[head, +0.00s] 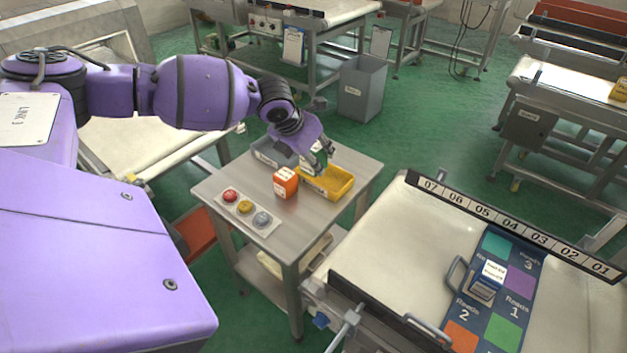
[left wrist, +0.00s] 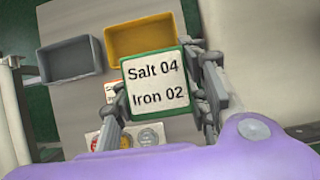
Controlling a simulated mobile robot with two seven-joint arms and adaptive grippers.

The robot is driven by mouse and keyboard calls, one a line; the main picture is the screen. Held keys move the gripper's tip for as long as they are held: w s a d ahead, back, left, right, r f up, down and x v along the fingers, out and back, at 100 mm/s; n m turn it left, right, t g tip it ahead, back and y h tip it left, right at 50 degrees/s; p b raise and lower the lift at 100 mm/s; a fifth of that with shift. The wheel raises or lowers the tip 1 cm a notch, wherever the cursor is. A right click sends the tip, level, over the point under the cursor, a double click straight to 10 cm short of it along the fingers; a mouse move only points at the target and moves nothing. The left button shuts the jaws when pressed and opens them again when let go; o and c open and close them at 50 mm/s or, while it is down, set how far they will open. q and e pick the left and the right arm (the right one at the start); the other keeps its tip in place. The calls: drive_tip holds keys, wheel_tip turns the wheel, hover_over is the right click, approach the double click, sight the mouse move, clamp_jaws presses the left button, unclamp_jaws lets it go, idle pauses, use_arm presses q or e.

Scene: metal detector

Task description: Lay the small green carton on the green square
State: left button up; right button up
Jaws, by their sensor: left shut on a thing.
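My left gripper (head: 322,152) is over the small steel table, near the yellow tray. In the left wrist view its fingers (left wrist: 165,100) are shut on the small green carton (left wrist: 183,64), whose white top label reads "Salt 04 Iron 02". In the head view the carton is mostly hidden by the gripper. The green square (head: 505,333) is printed on the dark blue mat at the lower right, below the purple square and right of the orange one. It looks bare. My right gripper is not in view.
The table holds a yellow tray (head: 332,184), a grey tray (head: 262,152), an orange carton (head: 286,185) and a three-button panel (head: 236,215). A blue carton (head: 487,283) stands on the mat between the squares. The left belt area is clear.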

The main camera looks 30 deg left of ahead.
use_arm(q)
wheel_tip(320, 180, up, 12)
drive_tip(key=shift+f, duration=0.1)
